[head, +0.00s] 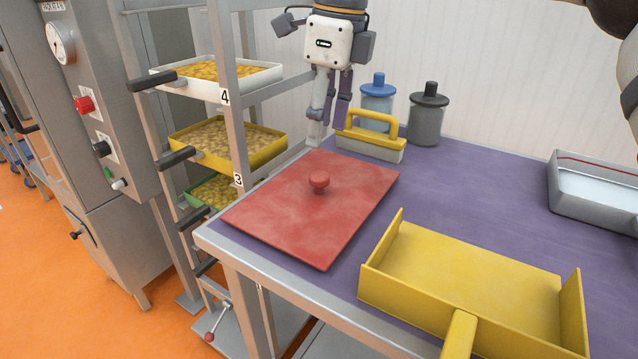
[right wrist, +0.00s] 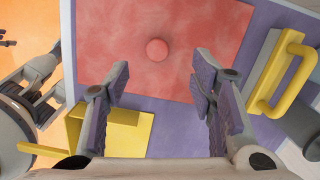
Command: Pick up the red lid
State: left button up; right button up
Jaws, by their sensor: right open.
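The red lid (head: 318,215) is a flat rectangular plate with a round red knob (head: 319,181) in its middle. It lies on the purple tabletop at the table's left corner. My right gripper (head: 328,130) hangs with its fingers down near the lid's back edge in the head view. It is open and empty, with its two fingers apart. In the right wrist view the lid (right wrist: 200,25) lies beyond the open fingers (right wrist: 160,82). Its knob (right wrist: 157,50) shows roughly centred ahead of the gap, not touched. My left gripper is not in the head view.
A yellow tray (head: 470,265) stands right of the lid. A yellow-handled block (head: 370,145) is close behind it, with a blue-lidded jar (head: 378,95) and a dark jar (head: 429,115). A grey container (head: 590,195) is far right. A rack with trays (head: 225,140) stands left.

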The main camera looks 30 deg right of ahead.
aim_at(319, 175)
jog(key=f, duration=0.9)
jog(key=shift+w+a+f, duration=0.1)
jog(key=shift+a+f, duration=0.2)
jog(key=shift+a, duration=0.05)
grip_shut()
